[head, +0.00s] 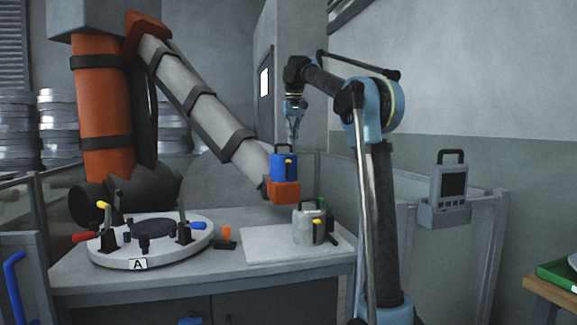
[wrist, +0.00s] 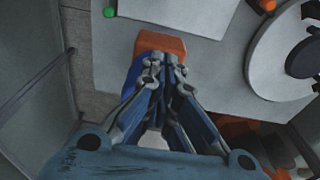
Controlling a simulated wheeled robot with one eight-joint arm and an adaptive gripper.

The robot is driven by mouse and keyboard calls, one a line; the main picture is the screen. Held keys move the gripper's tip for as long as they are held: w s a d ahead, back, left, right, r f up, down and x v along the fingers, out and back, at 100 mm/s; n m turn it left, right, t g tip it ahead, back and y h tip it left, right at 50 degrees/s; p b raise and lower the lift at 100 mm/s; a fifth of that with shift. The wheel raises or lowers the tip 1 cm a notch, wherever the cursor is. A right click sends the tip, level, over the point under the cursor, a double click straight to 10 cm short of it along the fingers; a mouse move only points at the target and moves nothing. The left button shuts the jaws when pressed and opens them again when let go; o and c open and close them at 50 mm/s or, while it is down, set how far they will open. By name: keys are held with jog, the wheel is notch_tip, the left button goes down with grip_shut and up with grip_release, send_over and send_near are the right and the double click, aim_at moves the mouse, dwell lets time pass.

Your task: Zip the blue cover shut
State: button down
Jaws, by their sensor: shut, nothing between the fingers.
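The blue cover (head: 284,166) sits above an orange block (head: 284,192) at the end of a large orange and grey arm. It has a dark handle-like loop on top and a small yellow tab on its front. I cannot make out its zip or how far it is closed. My gripper (head: 293,138) points down just above the cover, shut and empty. In the wrist view my gripper (wrist: 166,64) overlaps the cover (wrist: 133,72), with the orange block (wrist: 163,41) beyond the fingertips. I cannot tell whether they touch. My fingers hide part of the cover there.
A grey canister (head: 306,222) stands on a white sheet (head: 265,245) on the bench below. A round white fixture (head: 128,262) with several clamps stands at the left. A handheld panel (head: 450,184) hangs at the right. The large arm (head: 195,95) is close to my gripper.

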aim_at(289, 160)
jog(key=shift+w+a+r, duration=0.25)
jog(key=shift+w+a, duration=0.4)
jog(key=shift+w+f, duration=0.15)
jog(key=shift+f, duration=1.6)
jog(key=shift+w+f, duration=0.15)
jog(key=shift+f, duration=1.55)
jog(key=shift+f, duration=0.1)
